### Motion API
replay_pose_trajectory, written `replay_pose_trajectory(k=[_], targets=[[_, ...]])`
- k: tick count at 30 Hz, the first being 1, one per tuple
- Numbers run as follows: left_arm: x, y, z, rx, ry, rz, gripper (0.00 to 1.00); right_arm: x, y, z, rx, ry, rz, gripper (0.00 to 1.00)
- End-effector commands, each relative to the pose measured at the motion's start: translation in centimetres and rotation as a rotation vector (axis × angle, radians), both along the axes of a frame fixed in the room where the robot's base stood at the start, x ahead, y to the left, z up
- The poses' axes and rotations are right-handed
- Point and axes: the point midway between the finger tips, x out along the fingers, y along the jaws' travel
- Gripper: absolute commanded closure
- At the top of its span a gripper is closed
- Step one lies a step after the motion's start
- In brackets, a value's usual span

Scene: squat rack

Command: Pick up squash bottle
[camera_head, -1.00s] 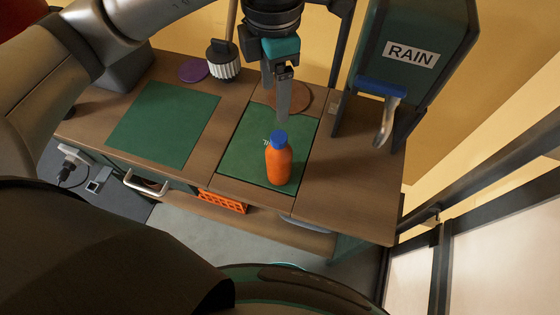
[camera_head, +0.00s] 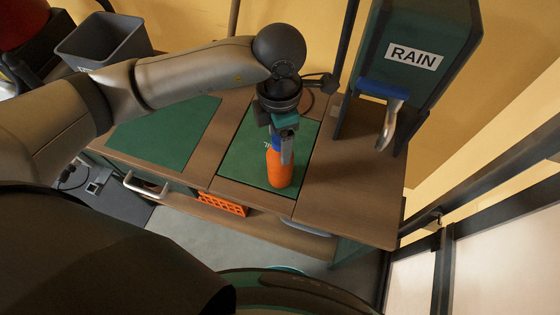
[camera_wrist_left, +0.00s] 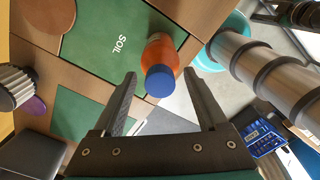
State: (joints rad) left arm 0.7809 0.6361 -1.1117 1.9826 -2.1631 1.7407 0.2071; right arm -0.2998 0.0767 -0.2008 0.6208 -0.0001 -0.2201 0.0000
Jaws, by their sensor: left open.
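The squash bottle (camera_head: 279,170) is orange with a blue cap and stands upright on a green mat (camera_head: 243,166) on the wooden bench. My left gripper (camera_head: 286,150) is at the bottle's upper part and hides most of the cap in the head view. In the left wrist view the bottle (camera_wrist_left: 160,57) is beyond the fingertips, with its blue cap towards the space between them. The left gripper (camera_wrist_left: 163,88) is open, and its fingers stand apart on either side of the cap. My right gripper is not in view.
A green dispenser labelled RAIN (camera_head: 415,50) with a tap (camera_head: 390,125) stands right of the bottle. Another green mat (camera_head: 165,135) lies to the left. A grey bin (camera_head: 103,40) is at the back left. The bench (camera_head: 350,195) is clear right of the bottle.

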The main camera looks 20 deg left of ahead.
Motion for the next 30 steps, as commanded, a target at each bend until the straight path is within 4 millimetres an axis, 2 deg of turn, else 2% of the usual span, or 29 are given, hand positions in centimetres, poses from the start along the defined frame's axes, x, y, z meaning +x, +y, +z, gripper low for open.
replay_pose_trajectory(k=[5,25,30], targets=[[0.01,-0.03,0.01,-0.001,-0.001,-0.001,0.24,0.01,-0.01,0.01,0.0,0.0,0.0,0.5],[0.03,-0.04,0.07,-0.001,-0.001,0.0,0.99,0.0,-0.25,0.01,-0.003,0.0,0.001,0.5],[0.02,-0.03,0.07,-0.001,-0.001,0.0,1.0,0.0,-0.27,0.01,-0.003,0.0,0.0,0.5]])
